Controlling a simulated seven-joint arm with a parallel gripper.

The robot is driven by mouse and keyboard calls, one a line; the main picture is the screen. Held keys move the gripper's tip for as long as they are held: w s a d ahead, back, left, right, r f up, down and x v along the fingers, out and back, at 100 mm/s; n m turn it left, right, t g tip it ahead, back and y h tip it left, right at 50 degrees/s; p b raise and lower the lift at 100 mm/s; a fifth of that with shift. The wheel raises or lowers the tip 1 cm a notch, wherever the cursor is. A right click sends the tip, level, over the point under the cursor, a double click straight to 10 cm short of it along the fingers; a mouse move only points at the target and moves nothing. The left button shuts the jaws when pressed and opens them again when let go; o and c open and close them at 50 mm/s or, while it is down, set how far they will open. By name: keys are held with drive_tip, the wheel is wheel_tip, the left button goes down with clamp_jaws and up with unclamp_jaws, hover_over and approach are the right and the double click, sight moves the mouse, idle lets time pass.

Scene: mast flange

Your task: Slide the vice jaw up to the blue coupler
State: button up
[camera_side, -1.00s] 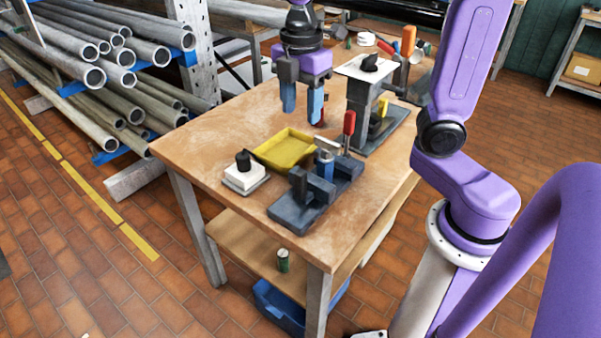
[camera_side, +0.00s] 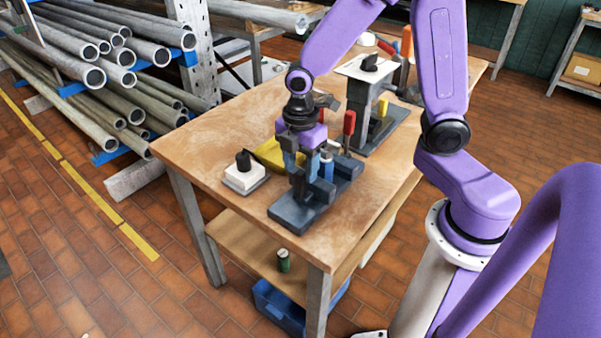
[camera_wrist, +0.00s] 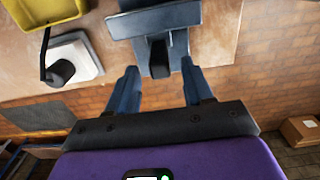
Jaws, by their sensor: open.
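The dark grey vice (camera_side: 290,214) sits on the front part of the wooden bench. Its sliding jaw (camera_side: 322,191) is a raised block across the base. In the wrist view the jaw (camera_wrist: 155,20) is a wide bar with a dark knob (camera_wrist: 160,60) on the near side. The blue coupler (camera_side: 326,166) stands upright behind the jaw, with a pale metal top; I do not see it in the wrist view. My gripper (camera_side: 299,180) is low over the vice's near end. Its open fingers (camera_wrist: 160,68) are on either side of the knob, with visible gaps.
A yellow tray (camera_side: 267,152) and a white block with a black knob (camera_side: 243,176) lie left of the vice. A red-handled tool (camera_side: 348,124) and a grey stand (camera_side: 360,100) are behind it. The bench's front-left surface is clear.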

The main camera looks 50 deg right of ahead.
drive_tip(key=shift+f, duration=1.3)
drive_tip(key=c, duration=0.8)
drive_tip(key=shift+d, duration=1.85)
drive_tip(key=shift+c, duration=0.2)
drive_tip(key=o, duration=0.8)
drive_tip(key=shift+o, duration=0.2)
wheel_tip(320, 180, up, 18)
drive_tip(key=shift+f, duration=0.25)
